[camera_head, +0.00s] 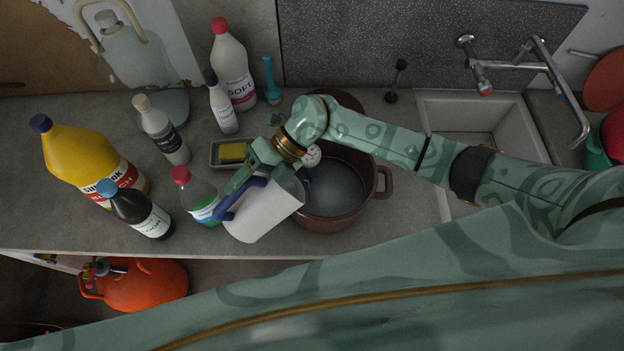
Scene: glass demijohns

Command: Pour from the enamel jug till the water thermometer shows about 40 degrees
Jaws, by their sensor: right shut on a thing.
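My right gripper (251,176) is shut on the blue handle of the white enamel jug (263,212). The jug is tilted, with its upper end over the left rim of a dark red-brown pot (381,183). Grey liquid (338,190) fills part of the pot; I cannot see a stream from the jug. A small round white dial (312,155), likely the water thermometer, shows at the pot's back-left side next to my wrist. Its reading is too small to tell. My left gripper is not in view.
Several bottles crowd the counter on the left, with a green-labelled bottle (200,196) close beside the jug. A sponge dish (228,153) lies behind it. A sink (480,122) with a tap (530,66) is at the right. An orange gas bottle (148,286) stands below the counter.

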